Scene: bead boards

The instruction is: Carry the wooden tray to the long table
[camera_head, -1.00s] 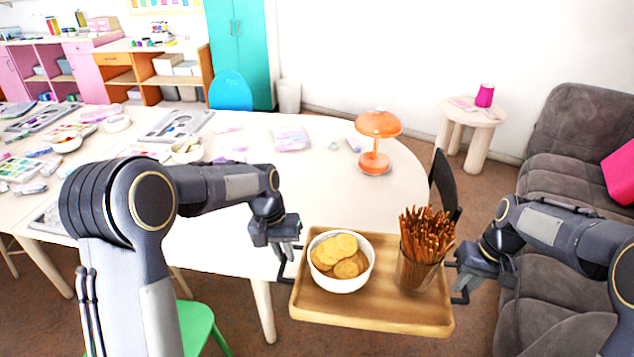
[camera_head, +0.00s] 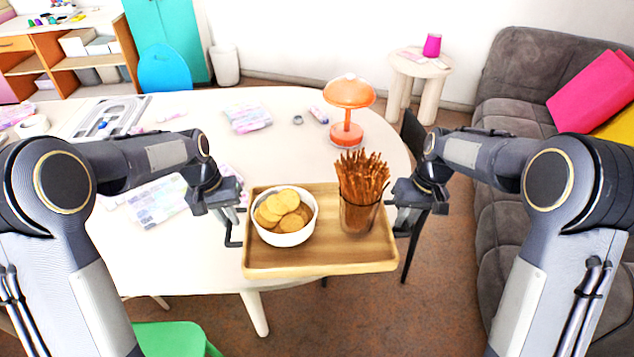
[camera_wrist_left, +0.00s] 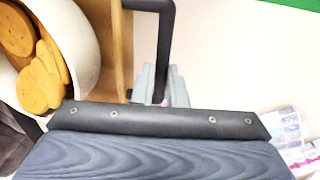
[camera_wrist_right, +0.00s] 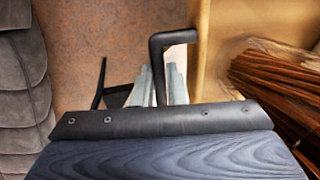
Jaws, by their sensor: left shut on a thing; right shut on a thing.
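The wooden tray (camera_head: 320,262) is held level between my two grippers, partly over the near right end of the long white table (camera_head: 150,262). On it stand a white bowl of round crackers (camera_head: 284,218) and a brown glass of pretzel sticks (camera_head: 360,205), both upright. My left gripper (camera_head: 236,205) is shut on the tray's left black handle, which also shows in the left wrist view (camera_wrist_left: 165,45). My right gripper (camera_head: 398,215) is shut on the right black handle, seen in the right wrist view (camera_wrist_right: 158,65). I cannot tell whether the tray touches the tabletop.
An orange lamp (camera_head: 347,105) stands on the table behind the tray. Packets (camera_head: 247,117) and a grey tray (camera_head: 112,115) lie further left. A black chair (camera_head: 413,140) is at the table's right end, a grey sofa (camera_head: 505,100) beyond. A green chair (camera_head: 172,338) is at front left.

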